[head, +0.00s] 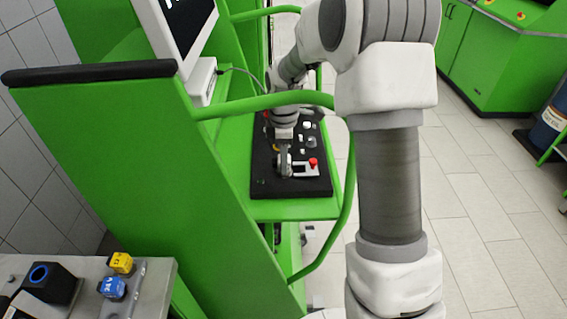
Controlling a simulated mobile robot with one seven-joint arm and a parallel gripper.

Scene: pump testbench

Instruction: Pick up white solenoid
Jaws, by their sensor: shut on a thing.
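My gripper (285,172) is at the end of my arm, pointing down over the front left part of a black panel (262,186) on the green testbench. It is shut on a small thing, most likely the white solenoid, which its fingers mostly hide. At this size I cannot make out the held thing's shape, or whether it touches the panel. A pale box with a red button (313,162) sits just right of my gripper. Several small whitish parts (307,126) lie farther back on the panel.
A green curved rail (262,104) crosses above the panel, and another (347,200) runs along its right side. A monitor (182,28) stands at upper left. Open tiled floor lies right.

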